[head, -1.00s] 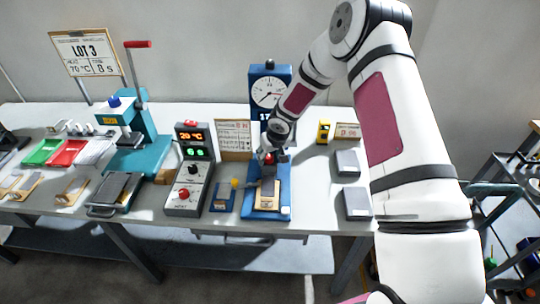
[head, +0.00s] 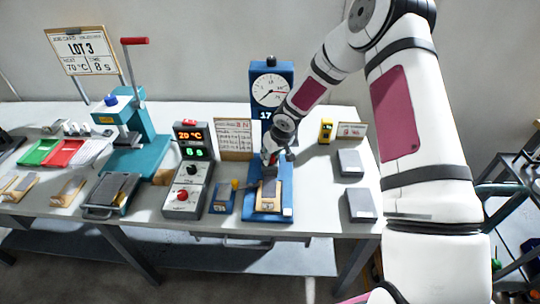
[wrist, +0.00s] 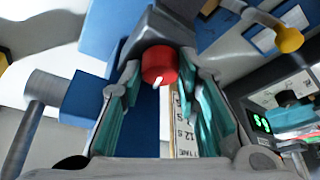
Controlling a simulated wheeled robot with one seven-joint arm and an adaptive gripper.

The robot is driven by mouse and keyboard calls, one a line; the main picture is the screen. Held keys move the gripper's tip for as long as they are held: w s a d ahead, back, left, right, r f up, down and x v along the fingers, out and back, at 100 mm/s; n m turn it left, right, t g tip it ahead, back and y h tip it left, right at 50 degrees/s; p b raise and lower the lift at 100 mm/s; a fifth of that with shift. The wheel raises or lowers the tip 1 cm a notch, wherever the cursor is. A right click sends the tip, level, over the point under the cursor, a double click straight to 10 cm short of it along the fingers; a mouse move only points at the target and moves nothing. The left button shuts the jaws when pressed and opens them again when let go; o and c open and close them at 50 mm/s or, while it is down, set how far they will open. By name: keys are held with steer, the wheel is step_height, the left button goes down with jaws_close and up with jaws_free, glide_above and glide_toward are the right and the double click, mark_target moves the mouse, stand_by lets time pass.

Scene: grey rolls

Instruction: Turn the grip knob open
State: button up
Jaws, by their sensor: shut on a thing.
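The blue test stand (head: 256,110) stands upright at the back of the table, with a round white dial (head: 271,90) on top and a small display below it. The grip knob (wrist: 159,65) is red with a white mark and shows in the wrist view between the teal-padded fingers. My gripper (wrist: 160,80) is shut on the knob. In the head view my gripper (head: 272,157) is low in front of the stand's column, and its fingers and the knob are small and partly hidden there. A beige piece with a grey strip (head: 268,195) lies on the stand's base below my gripper.
Left of the stand are a control box (head: 188,172) with lit readouts and a small blue block (head: 223,196). A teal press (head: 140,150) stands further left. Grey blocks (head: 349,163) and a yellow device (head: 326,131) are to the right.

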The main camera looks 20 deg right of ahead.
steer(key=shift+w+d+f+n+y+b, duration=0.1)
steer(key=shift+n+y+b, duration=0.1)
steer(key=shift+n+b, duration=0.4)
steer(key=shift+w+d+f+n+y+b, duration=0.1)
steer(key=shift+n+y+b, duration=0.1)
steer(key=shift+n+b, duration=0.35)
steer(key=shift+s+r+n+g+y+b, duration=0.1)
steer(key=shift+n+g+y+b, duration=0.25)
steer(key=shift+n, duration=0.55)
steer(key=shift+r+n+g+y+b, duration=0.1)
steer(key=shift+n+g+y+b, duration=0.2)
steer(key=shift+n, duration=0.55)
steer(key=o, duration=1.2)
steer(key=shift+c, duration=0.2)
steer(key=v, duration=1.2)
steer(key=shift+a, duration=0.1)
